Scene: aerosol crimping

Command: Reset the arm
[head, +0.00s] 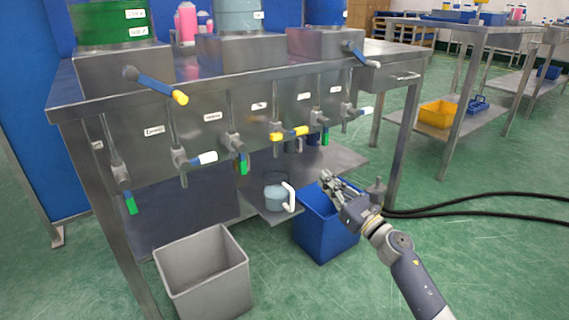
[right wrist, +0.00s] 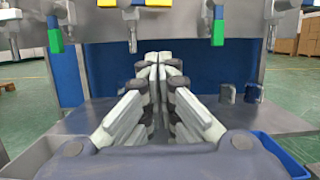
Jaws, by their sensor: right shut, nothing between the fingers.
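My right gripper (head: 326,180) is in the head view, at the right of the metal bench and above the blue bin (head: 322,232). Its fingers are closed together and hold nothing. In the right wrist view the closed fingers (right wrist: 156,62) point forward toward the space under the bench. My right arm comes in from the lower right. My left gripper is not in the head view.
The metal bench (head: 140,121) carries several valves with coloured handles. A grey bin (head: 205,275) stands on the floor at its front. A blue-grey jug (head: 277,197) with a white handle stands on the low shelf. Black cables (head: 480,209) cross the floor at right.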

